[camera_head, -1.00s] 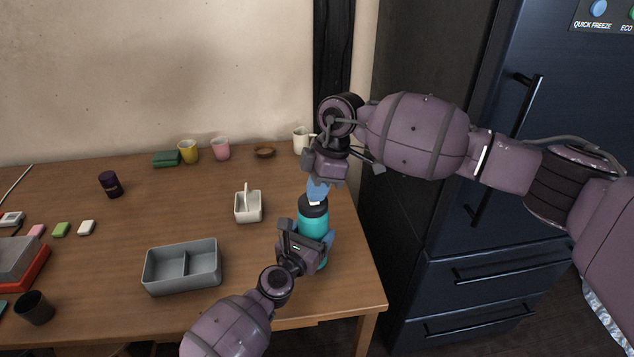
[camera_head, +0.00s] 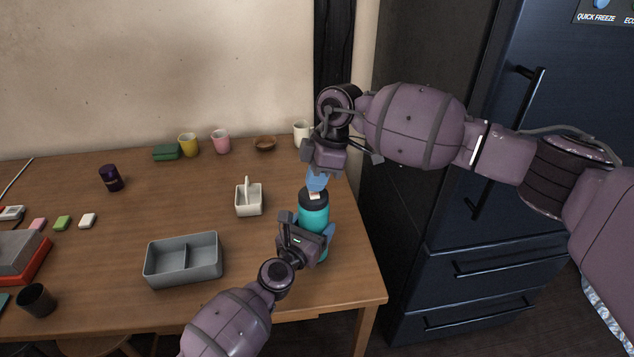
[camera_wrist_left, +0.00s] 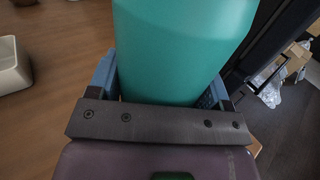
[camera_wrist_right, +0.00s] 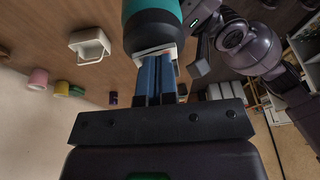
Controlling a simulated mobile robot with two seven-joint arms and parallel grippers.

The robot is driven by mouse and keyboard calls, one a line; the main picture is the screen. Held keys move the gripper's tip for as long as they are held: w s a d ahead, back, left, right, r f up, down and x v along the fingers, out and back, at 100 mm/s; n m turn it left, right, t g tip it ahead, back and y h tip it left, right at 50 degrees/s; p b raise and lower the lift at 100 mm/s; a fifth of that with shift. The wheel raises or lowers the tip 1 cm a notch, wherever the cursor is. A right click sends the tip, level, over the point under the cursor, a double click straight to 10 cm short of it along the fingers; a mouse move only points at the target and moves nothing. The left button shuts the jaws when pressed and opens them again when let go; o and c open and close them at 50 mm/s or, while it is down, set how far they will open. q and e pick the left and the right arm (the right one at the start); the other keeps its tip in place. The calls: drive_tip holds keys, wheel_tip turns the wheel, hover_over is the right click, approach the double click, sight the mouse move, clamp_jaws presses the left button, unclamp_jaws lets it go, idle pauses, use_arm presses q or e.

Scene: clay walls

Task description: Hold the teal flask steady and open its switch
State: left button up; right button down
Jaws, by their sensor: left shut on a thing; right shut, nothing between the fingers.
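The teal flask (camera_head: 314,216) with a black lid stands upright near the table's right edge. My left gripper (camera_head: 314,247) is shut around its lower body; in the left wrist view the teal body (camera_wrist_left: 182,50) sits between the blue fingers. My right gripper (camera_head: 316,184) is shut and empty, pointing down just above the flask's lid. In the right wrist view its blue fingers (camera_wrist_right: 157,80) are together at a pale switch part (camera_wrist_right: 150,52) on the black lid (camera_wrist_right: 152,28). Whether they touch it, and how the switch is set, I cannot tell.
A grey two-part tray (camera_head: 184,277) and a white handled caddy (camera_head: 249,207) stand left of the flask. Cups and a brown bowl (camera_head: 265,144) line the back. A dark fridge (camera_head: 450,200) stands right of the table.

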drive_tip(key=shift+w+r, duration=0.15)
drive_tip(key=shift+r, duration=0.05)
drive_tip(key=shift+r, duration=0.3)
drive_tip(key=s+d+r, duration=0.2)
drive_tip(key=d+r, duration=0.1)
drive_tip(key=r, duration=0.9)
drive_tip(key=shift+r, duration=0.3)
drive_tip(key=shift+d, duration=0.1)
use_arm(q)
drive_tip(key=o, duration=1.2)
drive_tip(key=shift+o, duration=0.2)
drive_tip(key=shift+s+a, duration=0.1)
